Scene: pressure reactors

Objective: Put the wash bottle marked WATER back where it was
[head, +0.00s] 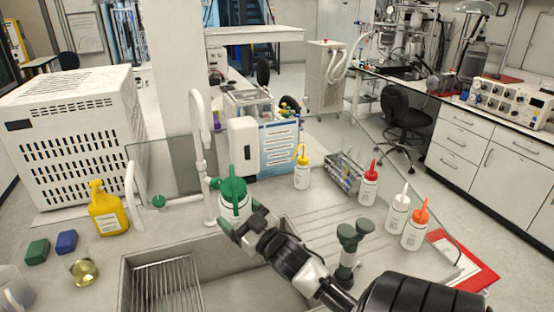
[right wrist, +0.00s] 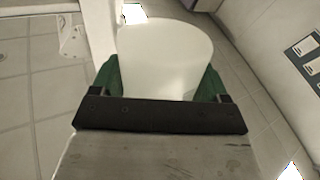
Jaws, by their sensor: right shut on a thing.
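A white wash bottle with a green cap (head: 233,193) is held upright by my right gripper (head: 240,222) above the back edge of the sink, close to the tap. My right gripper is shut around its body. In the right wrist view the white bottle body (right wrist: 165,60) sits between the two green finger pads (right wrist: 160,82). Its marking cannot be read, and its lower part is hidden by the gripper. My left gripper is not in view.
Wash bottles with yellow (head: 302,172), red (head: 370,185), white (head: 397,213) and orange (head: 415,230) caps stand on the counter. A wire rack (head: 344,172) stands between yellow and red. The white tap (head: 208,160) is left of the held bottle; the sink (head: 235,270) is below.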

